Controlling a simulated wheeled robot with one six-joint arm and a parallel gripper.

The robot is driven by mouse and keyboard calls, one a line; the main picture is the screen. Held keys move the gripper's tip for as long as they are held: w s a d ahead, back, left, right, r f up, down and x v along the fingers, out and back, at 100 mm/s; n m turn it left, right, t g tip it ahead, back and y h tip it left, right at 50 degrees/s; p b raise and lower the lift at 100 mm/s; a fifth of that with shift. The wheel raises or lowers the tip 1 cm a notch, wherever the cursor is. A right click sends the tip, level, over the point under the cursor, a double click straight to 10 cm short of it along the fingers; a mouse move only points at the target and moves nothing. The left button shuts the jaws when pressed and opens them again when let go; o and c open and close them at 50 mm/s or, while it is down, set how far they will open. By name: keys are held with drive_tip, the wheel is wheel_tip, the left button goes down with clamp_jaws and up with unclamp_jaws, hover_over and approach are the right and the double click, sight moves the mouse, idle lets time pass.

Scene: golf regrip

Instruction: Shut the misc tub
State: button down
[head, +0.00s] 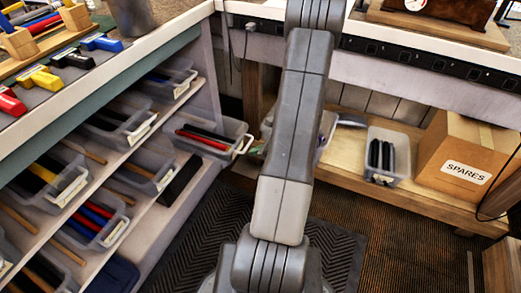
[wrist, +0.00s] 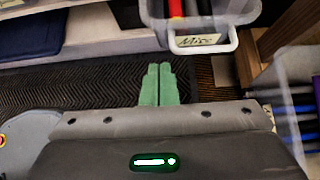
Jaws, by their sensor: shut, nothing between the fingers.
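The misc tub (head: 208,145) is a clear grey tub with red and black grips inside. It juts out beyond its neighbours at the far end of the left shelf unit. In the wrist view the tub (wrist: 226,44) is at the top, and its front label reads "Misc". My gripper (wrist: 158,84) has green fingers that are shut together and empty. They point toward the tub's front side and stand apart from it, below and left of the label.
Other tubs of grips (head: 92,215) fill the left shelves (head: 160,219). A tub with black grips (head: 388,157) and a SPARES box (head: 466,158) stand on the low right shelf. A clear tub (wrist: 291,85) is close at the right in the wrist view. Dark matting (head: 205,245) covers the floor.

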sight(230, 152)
drive_tip(key=shift+w+a+f+b, duration=0.2)
drive_tip(key=shift+w+a+f, duration=0.25)
drive_tip(key=shift+a, duration=0.75)
drive_tip(key=shift+w+a+f+b, duration=0.2)
drive_tip(key=shift+w+a+f, duration=0.25)
drive_tip(key=shift+a, duration=0.8)
drive_tip(key=shift+w+a+f+b, duration=0.2)
drive_tip(key=shift+w+a+f, duration=0.25)
drive_tip(key=shift+a, duration=0.75)
drive_tip(key=w+a, duration=0.2)
drive_tip(key=a, duration=0.5)
drive_tip(key=w+a+p, duration=0.1)
drive_tip(key=w+a, duration=0.2)
drive_tip(key=a, duration=0.4)
drive_tip(key=w+a+p, duration=0.1)
drive_tip(key=w+a, duration=0.1)
drive_tip(key=a, duration=0.5)
drive_tip(key=shift+w+a, duration=0.1)
drive_tip(key=shift+w, duration=0.2)
